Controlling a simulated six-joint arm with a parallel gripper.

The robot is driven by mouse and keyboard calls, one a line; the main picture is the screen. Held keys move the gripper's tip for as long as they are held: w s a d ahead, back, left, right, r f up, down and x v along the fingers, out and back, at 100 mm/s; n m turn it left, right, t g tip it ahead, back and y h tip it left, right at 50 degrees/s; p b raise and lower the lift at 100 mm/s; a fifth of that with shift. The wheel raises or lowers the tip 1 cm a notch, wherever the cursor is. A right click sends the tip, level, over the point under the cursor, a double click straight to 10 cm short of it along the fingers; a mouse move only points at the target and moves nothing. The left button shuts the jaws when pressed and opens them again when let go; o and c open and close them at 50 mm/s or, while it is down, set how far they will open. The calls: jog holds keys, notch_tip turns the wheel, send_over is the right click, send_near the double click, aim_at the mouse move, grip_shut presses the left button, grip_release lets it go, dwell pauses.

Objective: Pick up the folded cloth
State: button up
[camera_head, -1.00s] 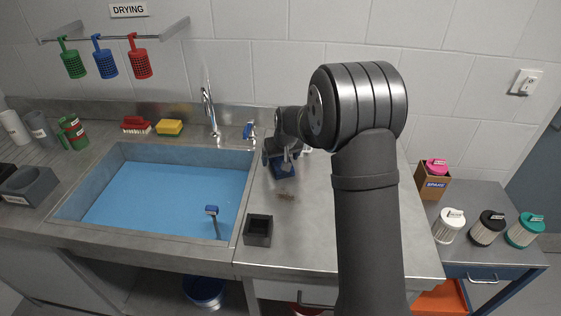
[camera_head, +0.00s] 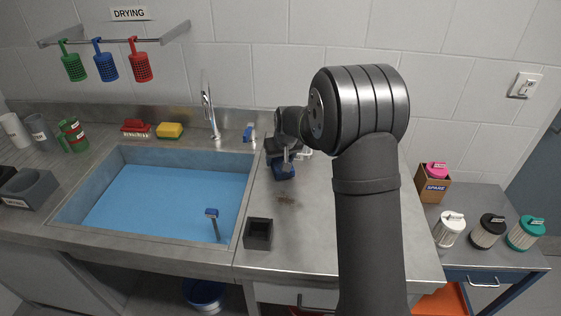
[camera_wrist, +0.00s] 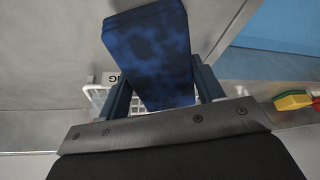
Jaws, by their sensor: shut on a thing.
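The folded cloth is a dark blue block with mottled darker patches. In the wrist view the cloth (camera_wrist: 150,55) sits between the two fingers of my gripper (camera_wrist: 163,95), which is shut on it. In the head view the cloth (camera_head: 283,171) hangs below my gripper (camera_head: 285,160), over the counter right of the sink. It seems to be a little above the counter; a brownish stain (camera_head: 287,200) shows on the bare metal in front of it. My arm hides part of the area behind the gripper.
The sink (camera_head: 150,148) with blue water lies to the left, a blue-headed tool (camera_head: 212,213) standing in it. A dark square holder (camera_head: 258,233) stands on the counter's front part. A blue-topped item (camera_head: 249,132) is near the tap (camera_head: 209,105). A white wire rack (camera_wrist: 97,95) is close to the gripper.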

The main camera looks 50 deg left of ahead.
notch_tip(320, 180, up, 3)
jog(key=shift+r, duration=0.1)
jog(key=w+d+r, duration=0.6)
jog(key=d, duration=0.4)
jog(key=shift+r, duration=0.3)
jog(key=shift+o, duration=0.7)
jog(key=s+d+f+g+h, duration=0.1)
jog(key=s+d+f+h, duration=0.1)
jog(key=s+d+f, duration=0.3)
jog(key=shift+s+f+h, duration=0.2)
jog(key=shift+s+h, duration=0.1)
jog(key=shift+s, duration=1.65)
